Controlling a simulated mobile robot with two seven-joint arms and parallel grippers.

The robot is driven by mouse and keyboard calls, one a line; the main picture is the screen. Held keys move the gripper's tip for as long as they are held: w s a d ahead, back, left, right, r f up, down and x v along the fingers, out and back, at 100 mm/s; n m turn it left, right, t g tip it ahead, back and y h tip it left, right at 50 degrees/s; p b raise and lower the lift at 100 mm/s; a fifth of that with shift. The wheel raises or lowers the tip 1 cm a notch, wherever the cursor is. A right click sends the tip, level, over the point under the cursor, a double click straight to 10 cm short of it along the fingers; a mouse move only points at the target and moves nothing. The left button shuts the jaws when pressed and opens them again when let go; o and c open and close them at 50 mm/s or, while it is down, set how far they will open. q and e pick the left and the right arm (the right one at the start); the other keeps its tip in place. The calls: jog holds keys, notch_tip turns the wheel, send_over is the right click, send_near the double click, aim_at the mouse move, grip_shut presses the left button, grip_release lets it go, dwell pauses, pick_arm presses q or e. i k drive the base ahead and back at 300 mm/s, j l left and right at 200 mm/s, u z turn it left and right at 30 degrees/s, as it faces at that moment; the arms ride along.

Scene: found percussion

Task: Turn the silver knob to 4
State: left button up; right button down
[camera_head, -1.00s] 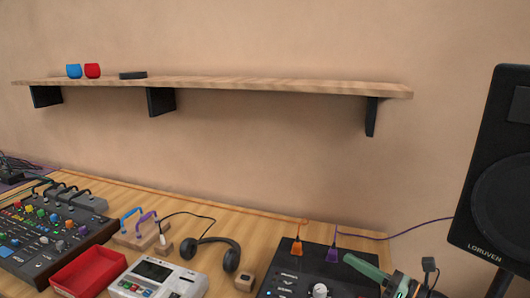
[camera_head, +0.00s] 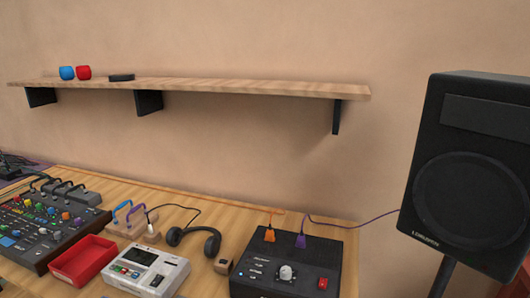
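The silver knob (camera_head: 286,273) stands on top of a black box (camera_head: 318,262) at the lower right of the desk. Its pointer and any numbers around it are too small to read. The box also has a red switch, small blue lights and an orange and a purple plug at its back edge. Neither of my grippers shows in the head view now.
A black speaker (camera_head: 465,175) on a stand is right of the desk. Headphones (camera_head: 194,243), a small wooden block (camera_head: 223,266), a white device (camera_head: 144,270), a red tray (camera_head: 84,262) and a mixer (camera_head: 42,230) lie left of the box. A wall shelf (camera_head: 200,86) hangs above.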

aim_at(286, 273)
jog(key=j+z, duration=0.1)
jog(key=j, duration=1.35)
